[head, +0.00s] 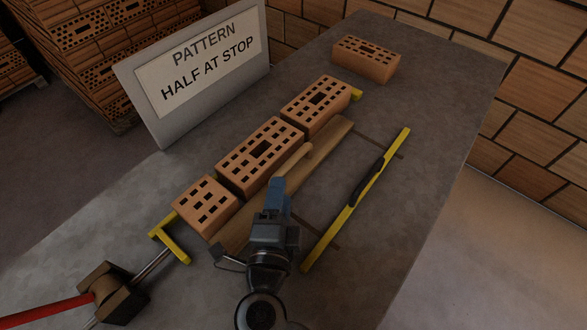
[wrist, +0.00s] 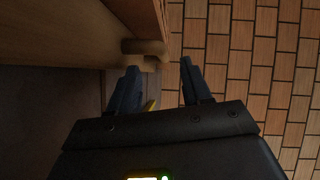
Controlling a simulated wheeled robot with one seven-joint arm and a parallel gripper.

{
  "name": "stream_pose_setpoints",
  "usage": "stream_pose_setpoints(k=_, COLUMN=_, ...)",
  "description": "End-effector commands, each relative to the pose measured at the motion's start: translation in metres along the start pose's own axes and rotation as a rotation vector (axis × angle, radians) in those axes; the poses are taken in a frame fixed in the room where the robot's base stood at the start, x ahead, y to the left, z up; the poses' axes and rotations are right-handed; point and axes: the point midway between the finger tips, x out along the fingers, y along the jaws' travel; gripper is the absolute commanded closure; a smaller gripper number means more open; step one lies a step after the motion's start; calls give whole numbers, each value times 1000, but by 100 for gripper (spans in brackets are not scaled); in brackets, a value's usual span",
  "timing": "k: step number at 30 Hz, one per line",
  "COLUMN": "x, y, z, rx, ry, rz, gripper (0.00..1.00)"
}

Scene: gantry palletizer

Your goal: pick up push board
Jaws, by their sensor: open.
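The push board (head: 331,139) is a long, pale wooden board lying along the near side of a row of bricks, with a rounded wooden handle (head: 297,160) sticking up from it. My gripper (head: 276,184) is over the near part of the board, close to the handle, and hides some of the board. In the wrist view the board (wrist: 60,47) fills the upper left, and its handle (wrist: 146,47) shows just beyond the fingertips. My gripper's two dark fingers (wrist: 161,66) are apart with nothing between them; the handle lies toward the left finger.
Several perforated bricks (head: 261,148) form a row against the board. A yellow level (head: 375,180) lies to the right, and yellow stops (head: 170,240) stand at the row's ends. A lone brick (head: 366,60) sits farther back. A sign (head: 205,70) stands at left.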

Motion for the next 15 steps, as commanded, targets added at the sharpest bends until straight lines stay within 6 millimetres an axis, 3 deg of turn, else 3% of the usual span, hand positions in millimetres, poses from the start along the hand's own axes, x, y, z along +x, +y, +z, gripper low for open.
stream_pose_setpoints(k=15, x=57, y=-2, z=-5, rx=0, ry=0, rz=-1, gripper=51)
